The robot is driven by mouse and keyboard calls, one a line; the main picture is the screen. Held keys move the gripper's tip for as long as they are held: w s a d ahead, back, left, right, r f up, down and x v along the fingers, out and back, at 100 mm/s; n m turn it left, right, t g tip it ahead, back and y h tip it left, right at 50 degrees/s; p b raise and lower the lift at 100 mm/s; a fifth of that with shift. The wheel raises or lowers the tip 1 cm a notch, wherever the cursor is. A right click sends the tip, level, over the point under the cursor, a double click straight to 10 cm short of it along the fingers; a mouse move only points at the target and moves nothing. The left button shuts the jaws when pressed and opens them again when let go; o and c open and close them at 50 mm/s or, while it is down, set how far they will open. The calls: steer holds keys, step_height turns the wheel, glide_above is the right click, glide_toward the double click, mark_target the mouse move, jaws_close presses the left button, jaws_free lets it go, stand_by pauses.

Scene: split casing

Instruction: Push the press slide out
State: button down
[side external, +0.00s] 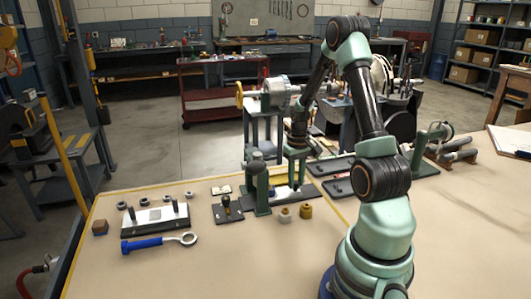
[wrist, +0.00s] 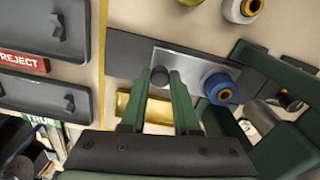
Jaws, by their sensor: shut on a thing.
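The press (side external: 262,193) is a green frame near the back edge of the table, and part of its green body (wrist: 285,85) shows at the right of the wrist view. The press slide (wrist: 192,66) is a silver plate on a dark bed (wrist: 125,50). A dark round knob (wrist: 159,75) stands at the slide's left end. My gripper (wrist: 161,82) is shut on this knob, with one green finger on each side. A blue ring with a brass-coloured centre (wrist: 219,88) sits on the slide's right end. In the side view my gripper (side external: 296,158) is at the press, its fingertips unclear.
A gold block (wrist: 150,108) lies beside the slide, partly behind my fingers. Two small bushings (side external: 305,211) stand in front of the press. A dark plate with a knob (side external: 228,212), a blue-handled ring tool (side external: 150,243) and a casing half (side external: 155,220) lie left. Dark trays (side external: 335,165) lie right.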

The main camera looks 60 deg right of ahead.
steer(key=s+d, duration=0.5)
steer(key=shift+s+d, duration=0.35)
steer(key=c, duration=0.6)
jaws_free()
steer(key=shift+c, duration=0.2)
steer(key=shift+w, duration=0.1)
step_height(320, 180, up, 12)
